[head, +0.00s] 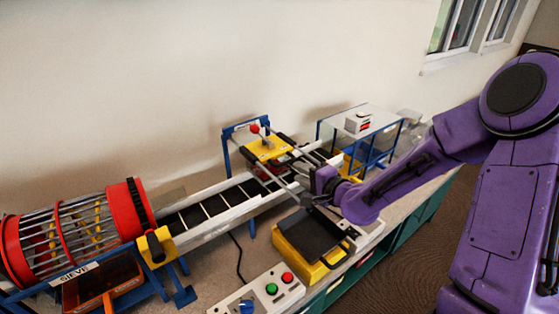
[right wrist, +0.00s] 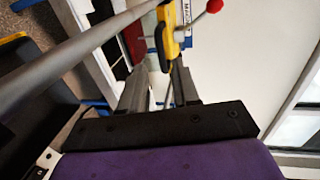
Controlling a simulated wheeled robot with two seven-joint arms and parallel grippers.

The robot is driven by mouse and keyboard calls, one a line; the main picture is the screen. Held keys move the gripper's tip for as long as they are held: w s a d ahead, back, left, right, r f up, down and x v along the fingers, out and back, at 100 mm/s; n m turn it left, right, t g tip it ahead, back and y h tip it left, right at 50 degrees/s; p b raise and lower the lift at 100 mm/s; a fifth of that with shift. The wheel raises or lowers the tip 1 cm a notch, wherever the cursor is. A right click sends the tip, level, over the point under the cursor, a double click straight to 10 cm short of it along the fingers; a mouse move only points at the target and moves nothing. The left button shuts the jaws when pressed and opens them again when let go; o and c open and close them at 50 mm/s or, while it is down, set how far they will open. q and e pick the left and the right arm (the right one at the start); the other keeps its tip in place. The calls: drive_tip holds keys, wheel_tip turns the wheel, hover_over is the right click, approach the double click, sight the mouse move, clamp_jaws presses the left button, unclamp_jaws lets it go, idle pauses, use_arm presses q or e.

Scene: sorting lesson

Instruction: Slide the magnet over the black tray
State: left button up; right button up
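The magnet is a yellow block (head: 267,148) with a red ball knob, on rails above the conveyor in the head view. In the right wrist view the yellow part (right wrist: 163,42) is just beyond my fingertips, with the red knob (right wrist: 213,5) at the top. The black tray (head: 311,234) lies on a yellow base in front of the rails, partly behind my right gripper. My right gripper (head: 298,187) is in front of the magnet; its fingers (right wrist: 160,68) are apart, with nothing clearly held between them. My left gripper is out of view.
A conveyor (head: 213,206) runs from the red sieve drum (head: 134,207) under the rails. A grey rail (right wrist: 75,55) passes close beside my right fingers. A control box (head: 262,293) with buttons stands in front. A blue-framed clear-topped stand (head: 345,124) is behind right.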

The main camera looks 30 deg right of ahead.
sight(284, 165)
drive_tip(key=p+x, duration=0.1)
drive_tip(key=x, duration=0.7)
drive_tip(key=shift+w+a, duration=0.1)
drive_tip(key=shift+w, duration=0.25)
drive_tip(key=shift+s, duration=0.1)
drive_tip(key=shift+c, duration=0.4)
clamp_jaws()
